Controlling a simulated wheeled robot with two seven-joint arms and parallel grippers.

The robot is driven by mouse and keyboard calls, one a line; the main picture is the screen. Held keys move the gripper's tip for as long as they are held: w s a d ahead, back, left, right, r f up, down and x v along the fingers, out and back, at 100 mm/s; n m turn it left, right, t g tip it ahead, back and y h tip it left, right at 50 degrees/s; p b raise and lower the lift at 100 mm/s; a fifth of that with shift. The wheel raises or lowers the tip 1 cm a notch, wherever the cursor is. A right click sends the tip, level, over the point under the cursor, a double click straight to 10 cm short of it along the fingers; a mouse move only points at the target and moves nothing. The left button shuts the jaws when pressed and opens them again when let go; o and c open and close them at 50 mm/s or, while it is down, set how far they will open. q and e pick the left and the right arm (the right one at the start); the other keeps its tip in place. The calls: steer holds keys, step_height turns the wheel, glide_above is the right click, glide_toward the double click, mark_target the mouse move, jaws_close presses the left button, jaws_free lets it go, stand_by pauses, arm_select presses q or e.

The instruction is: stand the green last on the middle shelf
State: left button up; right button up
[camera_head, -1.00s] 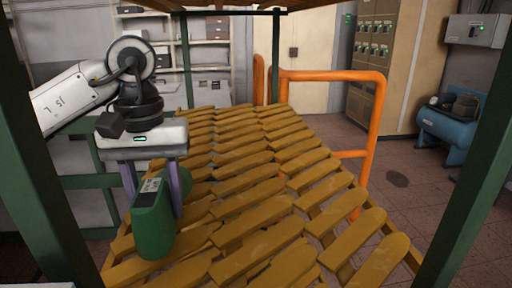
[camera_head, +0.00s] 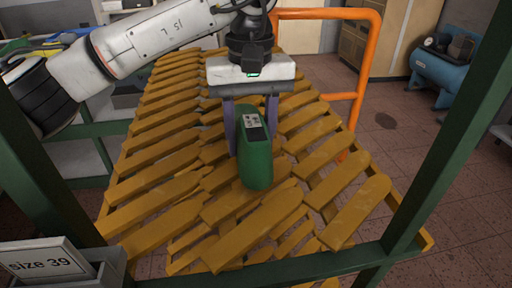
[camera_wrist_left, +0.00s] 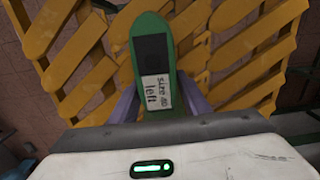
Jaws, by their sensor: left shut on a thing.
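The green last (camera_head: 256,165) hangs upright from my left gripper (camera_head: 250,142), in front of and over yellow slat-like pieces. My left gripper's purple fingers are shut on its upper part. A dark patch and a white label show on the last. Rows of overlapping yellow pieces (camera_head: 170,165) cover the surface below. I cannot tell whether the last touches them. My right gripper is not in view.
A green frame post (camera_head: 460,150) rises at the right, and a green rail (camera_head: 300,268) runs across the front. A sign reading "size 39" (camera_head: 45,262) is at the lower left. An orange rail (camera_head: 372,60) and a blue compressor (camera_head: 443,65) stand beyond.

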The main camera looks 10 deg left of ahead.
arm_select(q)
steer(key=shift+w+d+r, duration=0.1)
steer(key=shift+w+d, duration=0.1)
steer(key=shift+d, duration=0.35)
step_height(320, 180, down, 4)
steer(key=shift+a+r+p, duration=0.1)
steer(key=shift+r+p, duration=0.15)
steer(key=shift+p, duration=0.1)
steer(key=shift+f, duration=0.2)
steer(key=o, duration=1.5)
steer(key=shift+o, duration=0.2)
